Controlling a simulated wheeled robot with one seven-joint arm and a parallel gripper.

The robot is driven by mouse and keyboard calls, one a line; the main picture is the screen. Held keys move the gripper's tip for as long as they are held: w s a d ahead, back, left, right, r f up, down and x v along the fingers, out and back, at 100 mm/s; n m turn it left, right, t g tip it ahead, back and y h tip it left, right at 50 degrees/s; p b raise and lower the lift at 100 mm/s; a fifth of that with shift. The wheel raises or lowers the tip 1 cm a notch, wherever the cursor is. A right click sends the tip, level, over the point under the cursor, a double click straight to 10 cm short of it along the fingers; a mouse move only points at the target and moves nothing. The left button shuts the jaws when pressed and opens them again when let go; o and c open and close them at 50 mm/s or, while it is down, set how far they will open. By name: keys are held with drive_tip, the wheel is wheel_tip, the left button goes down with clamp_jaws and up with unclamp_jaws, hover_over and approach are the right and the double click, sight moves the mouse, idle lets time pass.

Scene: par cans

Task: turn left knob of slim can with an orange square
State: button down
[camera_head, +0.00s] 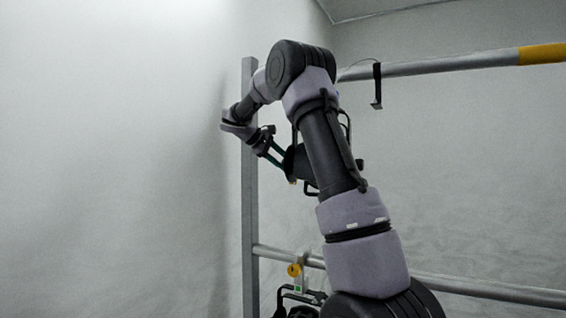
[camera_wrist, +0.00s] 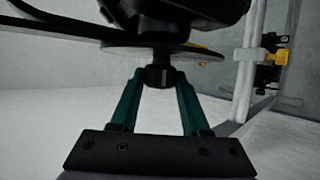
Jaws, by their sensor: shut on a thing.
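A dark can (camera_head: 298,164) hangs beside the upright pole, partly hidden behind my arm in the head view. In the wrist view its dark body (camera_wrist: 190,12) fills the top edge, with a flat grey disc or bracket part (camera_wrist: 118,51) below it. A black knob (camera_wrist: 159,76) sticks out under that part. My gripper (camera_wrist: 160,84) has its green fingers shut on this knob from both sides. In the head view my gripper (camera_head: 276,151) reaches the can from its left side. I cannot make out an orange square on the can.
A grey upright pole (camera_head: 249,215) stands close by my wrist. An upper rail (camera_head: 450,66) with a yellow band carries an empty hook (camera_head: 377,88). Free room lies left of the pole.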

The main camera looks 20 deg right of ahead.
drive_tip(key=h, duration=0.1)
drive_tip(key=t+h, duration=0.1)
drive_tip(key=shift+a+f+m+h, duration=0.2)
drive_tip(key=shift+f+m+h, duration=0.1)
drive_tip(key=shift+m+h, duration=0.1)
drive_tip(key=t+h, duration=0.1)
drive_tip(key=m+h, duration=0.1)
drive_tip(key=h, duration=0.1)
drive_tip(key=shift+s+f+t, duration=0.1)
drive_tip(key=shift+f+t, duration=0.2)
drive_tip(key=shift+t, duration=0.1)
drive_tip(key=h, duration=0.1)
drive_tip(key=m+h, duration=0.1)
drive_tip(key=h, duration=0.1)
drive_tip(key=shift+f+m+t, duration=0.25)
drive_tip(key=shift+m+t, duration=0.05)
drive_tip(key=shift+d+f+m+h, duration=0.15)
drive_tip(key=shift+m+h, duration=0.85)
drive_tip(key=shift+h, duration=0.6)
drive_tip(key=shift+c, duration=1.9)
unclamp_jaws()
